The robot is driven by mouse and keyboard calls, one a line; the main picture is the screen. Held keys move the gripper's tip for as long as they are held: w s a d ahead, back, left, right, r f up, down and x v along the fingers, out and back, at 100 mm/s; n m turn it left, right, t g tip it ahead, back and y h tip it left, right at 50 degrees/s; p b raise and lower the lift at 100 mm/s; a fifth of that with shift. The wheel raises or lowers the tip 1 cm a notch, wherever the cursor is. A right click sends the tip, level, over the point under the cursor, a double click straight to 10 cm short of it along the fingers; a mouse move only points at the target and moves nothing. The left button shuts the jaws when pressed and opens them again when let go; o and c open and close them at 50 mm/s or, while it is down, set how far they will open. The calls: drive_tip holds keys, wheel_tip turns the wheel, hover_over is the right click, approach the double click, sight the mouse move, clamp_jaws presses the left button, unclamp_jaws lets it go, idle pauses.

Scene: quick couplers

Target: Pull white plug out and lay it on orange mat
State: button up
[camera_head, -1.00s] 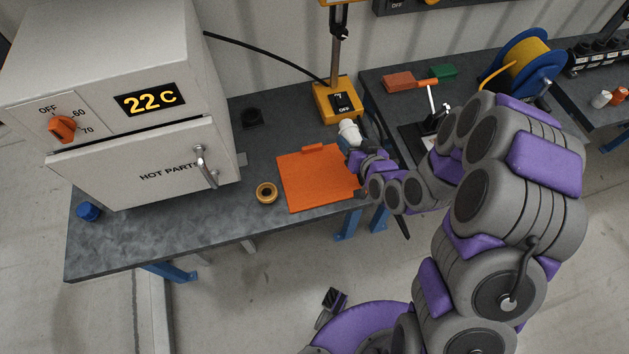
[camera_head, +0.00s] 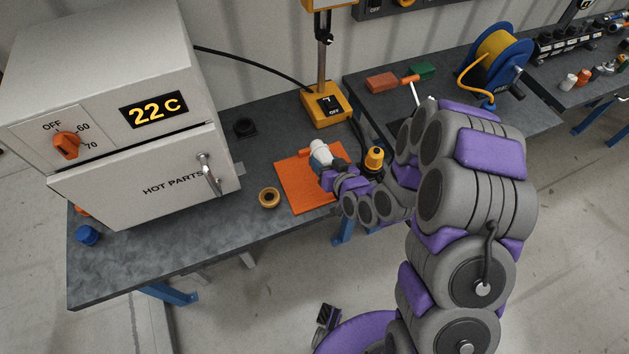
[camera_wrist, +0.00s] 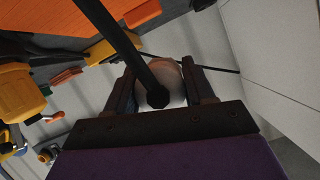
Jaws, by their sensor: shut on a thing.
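The white plug (camera_head: 320,153) is held in my gripper (camera_head: 326,166), above the right part of the orange mat (camera_head: 294,187). In the wrist view the plug (camera_wrist: 168,80) is pale and rounded, between the two dark fingers of my gripper (camera_wrist: 164,90). A dark bar crosses in front of it there, so part of the plug is hidden. The mat lies flat on the grey bench and also shows in the wrist view (camera_wrist: 55,22). The gap between plug and mat is hard to judge.
A brass-coloured ring (camera_head: 269,198) lies left of the mat. The oven-like cabinet (camera_head: 140,175) stands at the left. A yellow-topped black fitting (camera_head: 374,160) stands right of my gripper. A yellow press stand (camera_head: 326,110) is behind the mat.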

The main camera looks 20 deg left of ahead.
drive_tip(key=shift+s, duration=0.25)
drive_tip(key=shift+f, duration=0.2)
drive_tip(key=shift+f+b, duration=1.2)
drive_tip(key=shift+f, duration=2.55)
drive_tip(key=shift+w+f, duration=0.1)
drive_tip(key=shift+f, duration=0.1)
drive_tip(key=o, duration=1.2)
drive_tip(key=shift+o, duration=0.2)
